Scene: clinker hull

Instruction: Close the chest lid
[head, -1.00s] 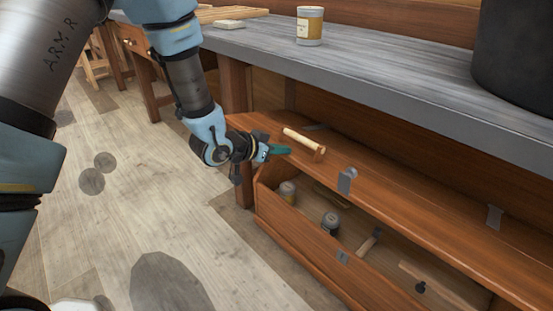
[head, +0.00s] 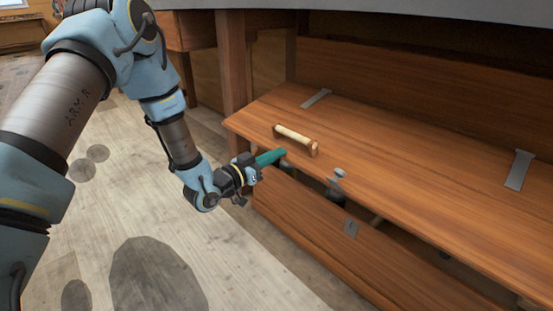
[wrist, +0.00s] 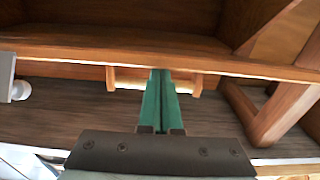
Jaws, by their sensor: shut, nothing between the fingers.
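The wooden chest lid (head: 400,195) slopes down toward the chest front (head: 330,235), with a gap left between its front edge and the chest rim. A pale bar handle (head: 295,139) sits on the lid near its left end. A metal latch piece (head: 337,178) hangs at the lid's front edge, above a plate (head: 351,229) on the chest front. My gripper (head: 283,154) is shut and empty, its green fingertips at the lid's front edge just below the handle. The wrist view shows the fingers (wrist: 160,75) overlapping the handle (wrist: 125,78); contact is unclear.
The grey worktop (head: 440,8) overhangs the chest from above. A wooden leg (head: 233,70) stands at the chest's left end. Dark items inside the chest show through the gap, mostly hidden. The plank floor (head: 150,220) in front is clear.

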